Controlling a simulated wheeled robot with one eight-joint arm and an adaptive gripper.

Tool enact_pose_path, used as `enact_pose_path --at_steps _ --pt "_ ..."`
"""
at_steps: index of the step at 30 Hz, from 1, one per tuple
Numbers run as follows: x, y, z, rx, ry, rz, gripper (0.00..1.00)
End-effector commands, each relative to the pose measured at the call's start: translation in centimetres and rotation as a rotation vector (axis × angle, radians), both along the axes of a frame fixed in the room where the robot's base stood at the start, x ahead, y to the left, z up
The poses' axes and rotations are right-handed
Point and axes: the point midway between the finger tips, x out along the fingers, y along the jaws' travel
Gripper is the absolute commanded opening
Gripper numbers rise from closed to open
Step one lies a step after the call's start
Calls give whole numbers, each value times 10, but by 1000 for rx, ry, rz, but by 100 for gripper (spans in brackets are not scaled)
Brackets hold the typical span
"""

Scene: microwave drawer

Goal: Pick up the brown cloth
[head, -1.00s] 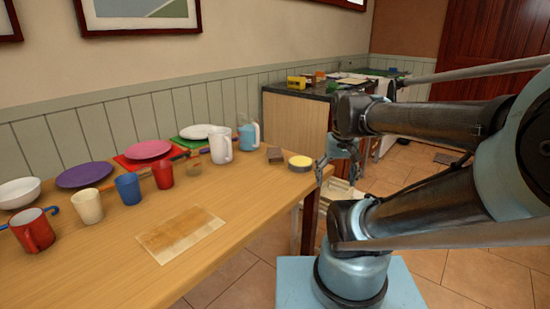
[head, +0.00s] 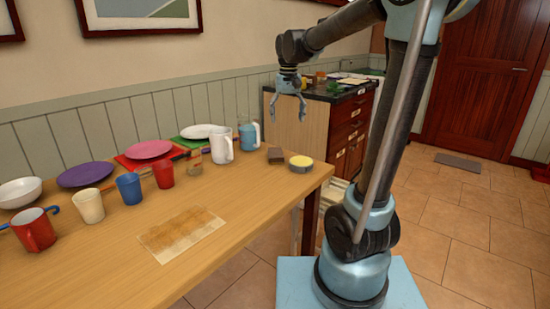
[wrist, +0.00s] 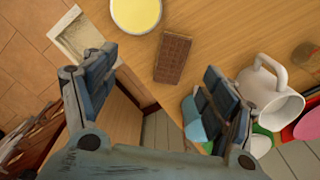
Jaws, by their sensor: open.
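A flat cloth (head: 183,233), brown in the middle with a paler tan border, lies on the wooden table near its front edge in the head view. It does not show in the wrist view. My gripper (head: 287,108) is open and empty, raised above the far right end of the table, pointing down and well away from the cloth. In the wrist view my gripper's two fingers (wrist: 156,78) are spread apart with nothing between them.
Below my gripper are a brown segmented block (head: 276,155) and a round yellow-topped tin (head: 300,162). A white pitcher (head: 222,146), a blue cup (head: 249,137), several mugs and plates line the table's back. The front right table area is bare.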

Motion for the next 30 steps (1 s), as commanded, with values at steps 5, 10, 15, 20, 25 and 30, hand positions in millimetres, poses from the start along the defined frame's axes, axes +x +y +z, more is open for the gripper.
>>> enact_pose_path --at_steps 5,10,15,20,25,30 --pt "29 33 4 -6 17 11 78" --pt "41 47 4 -9 25 14 78" --pt "42 48 -10 -9 26 14 78" --pt "42 48 -36 -9 26 13 78" --pt "42 47 -65 -9 26 13 78" --pt "42 47 -93 -9 26 13 78"
